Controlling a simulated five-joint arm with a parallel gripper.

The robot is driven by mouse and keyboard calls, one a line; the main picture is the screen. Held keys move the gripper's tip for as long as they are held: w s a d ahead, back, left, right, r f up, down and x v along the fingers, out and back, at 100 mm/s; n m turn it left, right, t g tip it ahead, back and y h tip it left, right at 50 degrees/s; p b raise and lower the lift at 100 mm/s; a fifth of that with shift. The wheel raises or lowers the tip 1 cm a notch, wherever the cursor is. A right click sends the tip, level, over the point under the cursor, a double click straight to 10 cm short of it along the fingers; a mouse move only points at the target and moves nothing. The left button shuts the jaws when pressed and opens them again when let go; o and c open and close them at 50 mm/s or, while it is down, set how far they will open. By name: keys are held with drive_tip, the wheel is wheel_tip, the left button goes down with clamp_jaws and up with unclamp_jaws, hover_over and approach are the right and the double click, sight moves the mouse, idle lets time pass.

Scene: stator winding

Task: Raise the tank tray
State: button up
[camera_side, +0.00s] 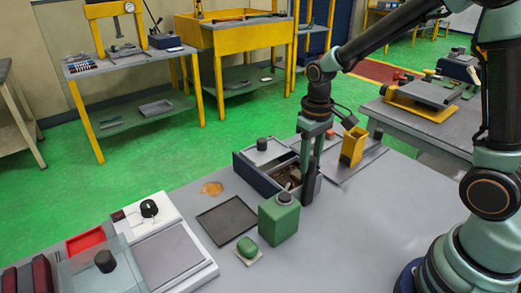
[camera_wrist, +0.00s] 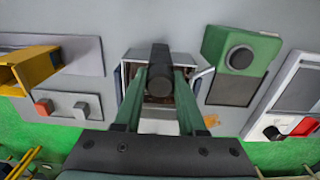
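The tank (camera_side: 258,180) is a dark open box on the grey bench in the side view, with brown contents (camera_side: 284,173) inside. In the wrist view its pale rim (camera_wrist: 128,66) shows around a dark upright handle (camera_wrist: 159,85), which I take to be the tray's. The tray itself is mostly hidden. My gripper (camera_side: 308,198) points straight down at the tank's right end in the side view. In the wrist view the fingers of my gripper (camera_wrist: 161,72) stand on both sides of the handle, very close to it. Whether they press on it cannot be told.
A grey lid with a black knob (camera_side: 261,144) sits at the tank's back. A green canister (camera_side: 278,218) stands close in front. A yellow holder (camera_side: 353,146) stands to the right. A dark flat plate (camera_side: 227,221) and orange spill (camera_side: 212,189) lie left.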

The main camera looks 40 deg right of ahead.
drive_tip(key=shift+r, duration=2.5)
drive_tip(key=o, duration=0.9)
drive_tip(key=shift+o, duration=0.2)
drive_tip(key=shift+r, duration=2.95)
drive_tip(key=s+r+t, duration=0.2)
drive_tip(key=s+t, duration=0.3)
drive_tip(key=s, duration=0.3)
drive_tip(key=shift+s+a+r+t, duration=0.25)
drive_tip(key=shift+s+r+t, duration=0.05)
drive_tip(key=shift+s, duration=0.1)
